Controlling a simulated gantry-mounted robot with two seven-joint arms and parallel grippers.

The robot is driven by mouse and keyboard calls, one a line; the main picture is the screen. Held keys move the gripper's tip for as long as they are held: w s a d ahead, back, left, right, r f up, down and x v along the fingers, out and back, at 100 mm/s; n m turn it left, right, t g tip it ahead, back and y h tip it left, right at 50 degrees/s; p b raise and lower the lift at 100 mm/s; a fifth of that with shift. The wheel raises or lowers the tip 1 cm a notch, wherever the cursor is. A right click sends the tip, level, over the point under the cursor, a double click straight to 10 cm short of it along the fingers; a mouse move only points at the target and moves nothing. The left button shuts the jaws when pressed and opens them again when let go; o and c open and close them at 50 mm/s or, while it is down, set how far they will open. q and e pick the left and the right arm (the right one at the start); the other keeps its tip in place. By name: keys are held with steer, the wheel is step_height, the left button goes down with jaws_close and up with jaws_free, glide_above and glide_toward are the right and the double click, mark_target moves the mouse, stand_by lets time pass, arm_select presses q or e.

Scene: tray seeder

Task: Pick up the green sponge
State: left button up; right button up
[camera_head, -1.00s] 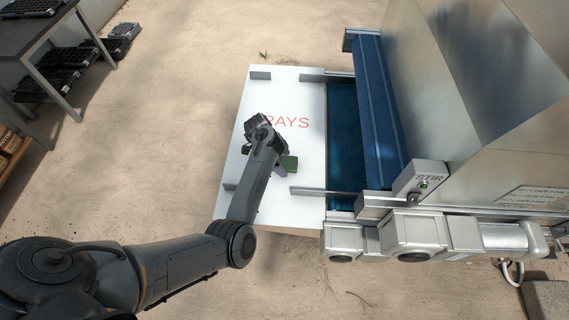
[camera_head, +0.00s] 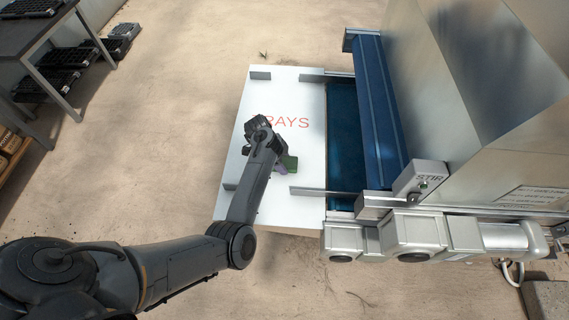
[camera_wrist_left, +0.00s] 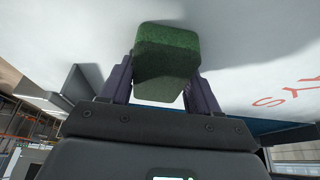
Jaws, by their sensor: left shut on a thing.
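The green sponge (camera_wrist_left: 168,50) shows large in the left wrist view, a dark green block between the two fingers of my left gripper (camera_wrist_left: 162,85). The gripper is shut on it. In the head view the sponge (camera_head: 290,163) shows as a small green patch beside my left gripper (camera_head: 281,163), over the white board (camera_head: 300,95). My left arm hides part of it there. I cannot tell whether the sponge touches the board or is just above it. My right gripper is not in view.
Low metal guides (camera_head: 320,192) stand on the board's edges. To its right is the seeder's blue belt (camera_head: 343,135) with a blue cover (camera_head: 378,110) and a STIR box (camera_head: 421,180). A dark table (camera_head: 32,35) with black trays stands at the far left.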

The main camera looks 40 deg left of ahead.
mark_target(288, 162)
arm_select(q)
steer(key=shift+c, duration=0.7)
steer(key=shift+r, duration=0.2)
step_height(288, 162, up, 4)
steer(key=shift+f+p, duration=0.15)
steer(key=shift+p, duration=0.4)
steer(key=w+d+r, duration=0.6)
steer(key=d+r, duration=0.1)
steer(key=d, duration=0.3)
steer(key=shift+r, duration=0.2)
